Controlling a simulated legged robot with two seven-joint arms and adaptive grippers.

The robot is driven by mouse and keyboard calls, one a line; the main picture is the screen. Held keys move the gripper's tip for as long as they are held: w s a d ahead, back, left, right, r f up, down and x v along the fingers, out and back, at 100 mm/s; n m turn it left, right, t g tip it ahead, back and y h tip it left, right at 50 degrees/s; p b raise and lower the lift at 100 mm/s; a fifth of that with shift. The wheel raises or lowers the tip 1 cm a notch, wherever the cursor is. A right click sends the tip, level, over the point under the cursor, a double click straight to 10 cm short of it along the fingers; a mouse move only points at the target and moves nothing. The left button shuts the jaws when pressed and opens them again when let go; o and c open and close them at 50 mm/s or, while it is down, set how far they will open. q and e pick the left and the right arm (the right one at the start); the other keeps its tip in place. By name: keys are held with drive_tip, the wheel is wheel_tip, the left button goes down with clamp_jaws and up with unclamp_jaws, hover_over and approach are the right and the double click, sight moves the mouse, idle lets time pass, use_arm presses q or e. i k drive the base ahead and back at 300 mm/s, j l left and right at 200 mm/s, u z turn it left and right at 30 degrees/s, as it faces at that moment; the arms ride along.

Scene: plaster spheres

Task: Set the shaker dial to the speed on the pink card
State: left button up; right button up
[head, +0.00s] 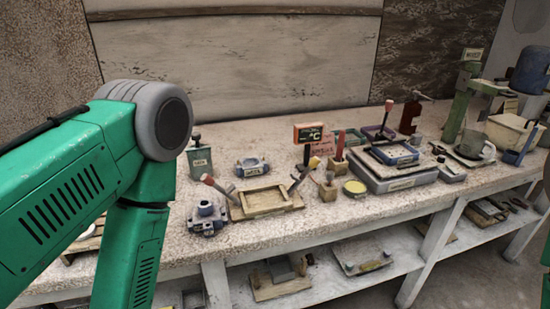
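A pink card (318,151) stands on the bench behind the small tools, partly hidden by an orange-framed display; its writing is too small to read. A low grey machine (394,178) with a flat top and a pale front label stands to its right and looks like the shaker. A blue-grey item (395,154) rests on top of it. I cannot make out a dial on it. My green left arm fills the left side of the head view, and its gripper is out of frame. A sliver of green shows at the right edge; my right gripper is not in view.
The orange-framed display (308,133) stands among hand tools. A wooden frame (264,202) and a grey clamp-like device (207,217) lie near the front edge. A green stand (460,105) and cream box (510,133) are at right. A lower shelf (330,270) holds more trays.

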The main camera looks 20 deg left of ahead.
sight(441, 159)
drive_tip(key=k+j, duration=0.1)
drive_tip(key=j+z, duration=0.2)
drive_tip(key=i+l+z, duration=0.25)
drive_tip(key=z, duration=0.25)
drive_tip(key=i+l+z, duration=0.3)
drive_tip(key=z, duration=0.2)
